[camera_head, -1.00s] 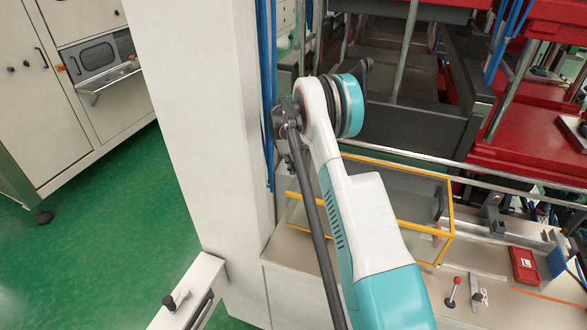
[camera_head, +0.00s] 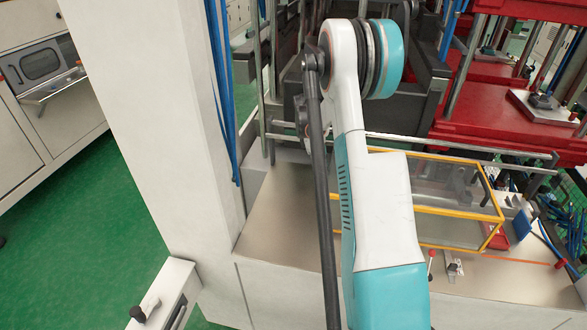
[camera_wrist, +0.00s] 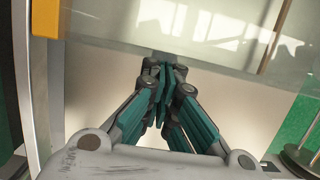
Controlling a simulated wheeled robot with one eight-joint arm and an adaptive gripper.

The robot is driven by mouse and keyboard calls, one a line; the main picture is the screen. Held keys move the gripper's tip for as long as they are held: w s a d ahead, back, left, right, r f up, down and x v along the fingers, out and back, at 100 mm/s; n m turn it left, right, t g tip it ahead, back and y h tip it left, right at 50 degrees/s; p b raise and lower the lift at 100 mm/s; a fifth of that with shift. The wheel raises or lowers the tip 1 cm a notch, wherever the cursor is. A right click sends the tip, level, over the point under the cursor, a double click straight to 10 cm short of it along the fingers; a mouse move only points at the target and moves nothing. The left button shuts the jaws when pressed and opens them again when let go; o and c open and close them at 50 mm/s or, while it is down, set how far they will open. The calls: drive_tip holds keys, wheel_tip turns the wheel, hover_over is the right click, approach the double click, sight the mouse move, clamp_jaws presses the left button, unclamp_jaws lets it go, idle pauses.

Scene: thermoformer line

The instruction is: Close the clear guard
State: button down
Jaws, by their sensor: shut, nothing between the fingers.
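The clear guard (camera_head: 455,211) is a see-through box with a yellow frame. In the wrist view a clear panel (camera_wrist: 215,45) crosses the top, with a yellow frame piece (camera_wrist: 45,18) at upper left. My gripper (camera_wrist: 163,68) is shut and empty, its fingertips at the panel's lower part; I cannot tell whether they touch. The head view hides my gripper behind the arm.
The metal rail (camera_head: 500,151) runs above the guard. A white column (camera_head: 150,110) stands left of my arm. A red-knobbed lever (camera_head: 431,264) sits at the bench front. The bench top (camera_head: 285,225) left of my arm is bare. Red machine parts (camera_head: 480,120) stand behind.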

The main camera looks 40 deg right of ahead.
drive_tip(key=s+d+b, duration=0.2)
drive_tip(key=s+d, duration=1.3)
drive_tip(key=s, duration=0.4)
drive_tip(key=shift+b, duration=0.35)
drive_tip(key=shift+w+a, duration=0.1)
drive_tip(key=w+a+r, duration=0.1)
drive_tip(key=r, duration=0.2)
drive_tip(key=w+a+r+p, duration=0.1)
drive_tip(key=w+r, duration=0.1)
drive_tip(key=r, duration=0.1)
drive_tip(key=w+a+r, duration=0.2)
drive_tip(key=r, duration=0.1)
drive_tip(key=shift+r, duration=0.4)
